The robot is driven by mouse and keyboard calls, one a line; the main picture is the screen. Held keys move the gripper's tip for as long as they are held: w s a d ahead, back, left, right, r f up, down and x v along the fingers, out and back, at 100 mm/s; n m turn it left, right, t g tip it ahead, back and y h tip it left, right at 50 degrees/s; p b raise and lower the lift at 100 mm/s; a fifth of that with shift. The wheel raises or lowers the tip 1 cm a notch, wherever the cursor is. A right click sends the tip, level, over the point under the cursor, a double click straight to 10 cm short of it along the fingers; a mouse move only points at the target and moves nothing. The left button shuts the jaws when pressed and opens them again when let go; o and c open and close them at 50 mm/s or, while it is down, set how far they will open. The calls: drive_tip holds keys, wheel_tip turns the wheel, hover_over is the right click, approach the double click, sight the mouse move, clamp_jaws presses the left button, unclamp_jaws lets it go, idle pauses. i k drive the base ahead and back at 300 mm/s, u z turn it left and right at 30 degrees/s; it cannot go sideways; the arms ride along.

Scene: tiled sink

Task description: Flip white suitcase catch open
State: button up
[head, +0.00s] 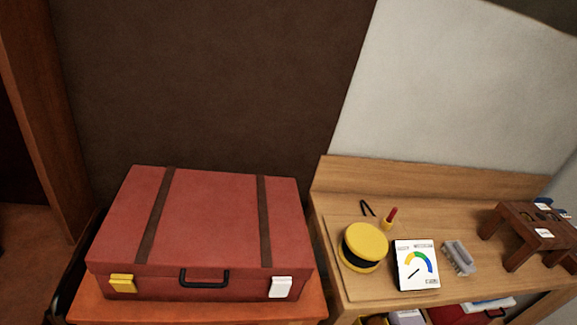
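A red suitcase (212,218) with two dark straps lies shut on an orange-brown stand at the lower left of the head view. Its front faces me, with a black handle (204,278) in the middle. The white catch (281,287) is at the right end of the front, lying flat against the case and looking closed. A yellow catch (122,284) is at the left end. My gripper does not show in this view, so its place relative to the white catch cannot be seen.
A wooden workbench (335,280) stands just right of the suitcase. On it are a yellow round tin (364,246), a white gauge card (416,264), a grey brush (459,258), a small red-handled tool (390,218) and a dark wooden rack (535,235). Walls close off the back.

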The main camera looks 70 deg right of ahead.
sight(280, 285)
drive_tip(key=z, duration=0.05)
drive_tip(key=k, duration=0.3)
drive_tip(key=z, duration=0.9)
drive_tip(key=i, duration=0.3)
drive_tip(key=z, duration=0.25)
